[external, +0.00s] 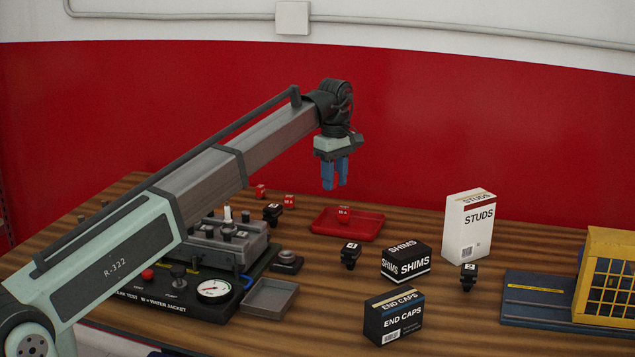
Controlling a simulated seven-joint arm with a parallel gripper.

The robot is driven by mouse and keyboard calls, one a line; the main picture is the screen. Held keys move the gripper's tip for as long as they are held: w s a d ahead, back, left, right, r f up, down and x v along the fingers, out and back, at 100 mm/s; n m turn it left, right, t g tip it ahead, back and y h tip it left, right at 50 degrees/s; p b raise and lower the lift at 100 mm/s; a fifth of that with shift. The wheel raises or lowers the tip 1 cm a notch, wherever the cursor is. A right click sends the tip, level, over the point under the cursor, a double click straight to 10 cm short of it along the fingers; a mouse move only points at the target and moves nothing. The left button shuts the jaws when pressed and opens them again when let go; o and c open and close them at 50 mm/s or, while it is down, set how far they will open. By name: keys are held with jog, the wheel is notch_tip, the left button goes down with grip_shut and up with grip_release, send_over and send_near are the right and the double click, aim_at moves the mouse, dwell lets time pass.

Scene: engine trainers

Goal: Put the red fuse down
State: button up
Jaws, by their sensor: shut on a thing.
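My gripper (335,186) has blue fingers and points down, raised above the table behind and above the red tray (365,235). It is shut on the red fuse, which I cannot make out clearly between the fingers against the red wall. Another small red block with a white label (344,214) sits at the tray's back left, below the fingertips and apart from them. Two more red labelled blocks, one at the left (260,190) and one beside it (289,200), stand on the table behind the test rig.
Black labelled blocks stand left of the tray (272,213), in front of it (350,255) and at right (469,277). Boxes of shims (405,262), end caps (393,316) and studs (468,226) stand to the right. A grey tray (269,298) lies beside the test rig (200,290).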

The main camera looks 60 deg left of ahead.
aim_at(345, 217)
jog(key=shift+w+d+f+m, duration=0.2)
jog(key=shift+d+f+m, duration=0.25)
jog(key=shift+f+m, duration=1.4)
jog(key=shift+w+d+f+m, duration=0.2)
jog(key=shift+d+f+m, duration=0.25)
jog(key=shift+f+m, duration=1.45)
jog(key=shift+w+d+f+m, duration=0.2)
jog(key=shift+d+f+m, duration=0.25)
jog(key=shift+f+m, duration=1.4)
jog(key=shift+r+m, duration=0.55)
jog(key=shift+m, duration=0.05)
jog(key=o, duration=1)
jog(key=shift+r, duration=0.1)
notch_tip(345, 217, up, 12)
jog(key=shift+r, duration=0.1)
jog(key=shift+c, duration=0.2)
